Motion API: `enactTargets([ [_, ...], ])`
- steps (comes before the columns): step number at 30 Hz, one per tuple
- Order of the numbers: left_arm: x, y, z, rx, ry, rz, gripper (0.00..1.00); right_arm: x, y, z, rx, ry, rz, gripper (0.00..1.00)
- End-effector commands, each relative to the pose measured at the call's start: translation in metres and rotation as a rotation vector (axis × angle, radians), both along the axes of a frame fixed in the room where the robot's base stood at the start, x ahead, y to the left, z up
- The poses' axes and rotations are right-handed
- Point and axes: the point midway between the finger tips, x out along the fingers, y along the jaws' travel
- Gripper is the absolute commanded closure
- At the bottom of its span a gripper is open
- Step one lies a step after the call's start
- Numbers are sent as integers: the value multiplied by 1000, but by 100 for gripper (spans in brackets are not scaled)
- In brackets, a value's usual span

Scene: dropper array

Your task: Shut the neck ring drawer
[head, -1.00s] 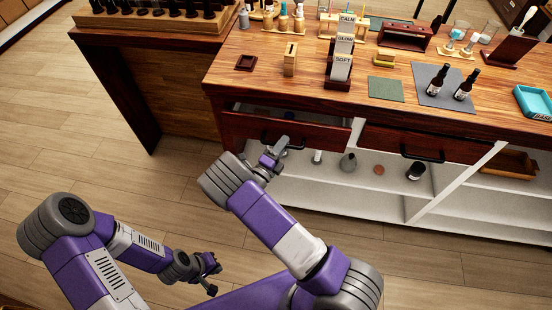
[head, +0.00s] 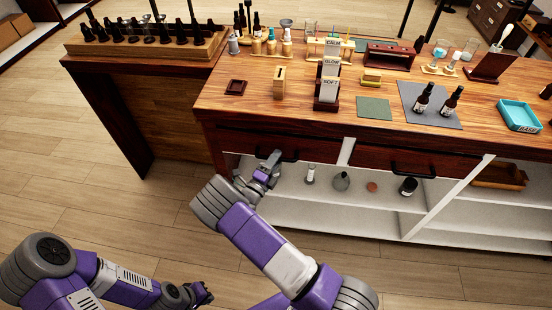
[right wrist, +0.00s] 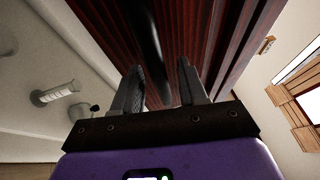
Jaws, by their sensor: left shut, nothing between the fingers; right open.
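The left drawer (head: 240,142) under the counter has a dark red-brown front and a black bar handle (head: 291,157). No gap shows above its front, which looks flush with the counter. No label is readable, so I cannot tell whether it is the neck ring drawer. My left gripper (head: 205,293) is shut and empty, low over the floor.
A second drawer (head: 420,163) with a black handle sits to the right and looks shut. White shelves (head: 310,212) below hold bottles and a wooden tray (head: 500,176). The countertop (head: 300,60) is crowded with bottles and stands. The floor in front is clear.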

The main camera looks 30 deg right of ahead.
Motion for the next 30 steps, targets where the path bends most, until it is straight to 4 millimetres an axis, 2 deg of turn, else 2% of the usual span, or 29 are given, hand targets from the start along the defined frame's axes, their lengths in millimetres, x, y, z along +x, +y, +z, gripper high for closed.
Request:
enactTargets([
  [6, 0, 0, 9, 0, 0, 0, 100, -18, 32, -5, 0, 2, 5, 58],
  [12, 0, 0, 13, 0, 0, 0, 100, -32, 53, -10, -1, 1, 3, 58],
  [30, 0, 0, 13, 0, 0, 0, 100, -36, 58, -11, 0, 0, 0, 58],
])
